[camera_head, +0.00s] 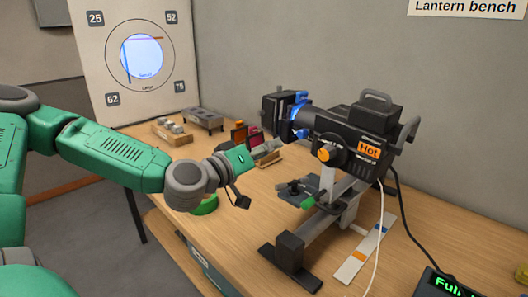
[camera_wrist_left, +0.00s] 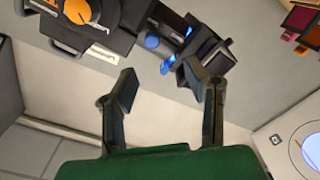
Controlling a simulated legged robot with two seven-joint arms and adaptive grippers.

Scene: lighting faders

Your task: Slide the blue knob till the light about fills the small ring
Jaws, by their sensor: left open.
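The lantern (camera_head: 345,130) is a black lamp on a stand at the right of the bench. A small blue knob (camera_head: 301,133) is on the near side of its barrel, by a blue-lit part at the front. The blue knob also shows in the left wrist view (camera_wrist_left: 152,41). On the white target board (camera_head: 100,90), a pale blue light disc (camera_head: 141,57) lies inside the large ring, its edge close to the small ring. My left gripper (camera_wrist_left: 160,84) is open and empty, its fingers short of the knob. My right gripper is out of view.
An orange knob (camera_head: 325,153) sits beside the blue one, near a "Hot" label (camera_head: 369,151). Coloured filters (camera_head: 240,136), a grey block (camera_head: 203,118) and a green ring (camera_head: 204,205) are on the bench. A white cable (camera_head: 378,235) hangs at the right.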

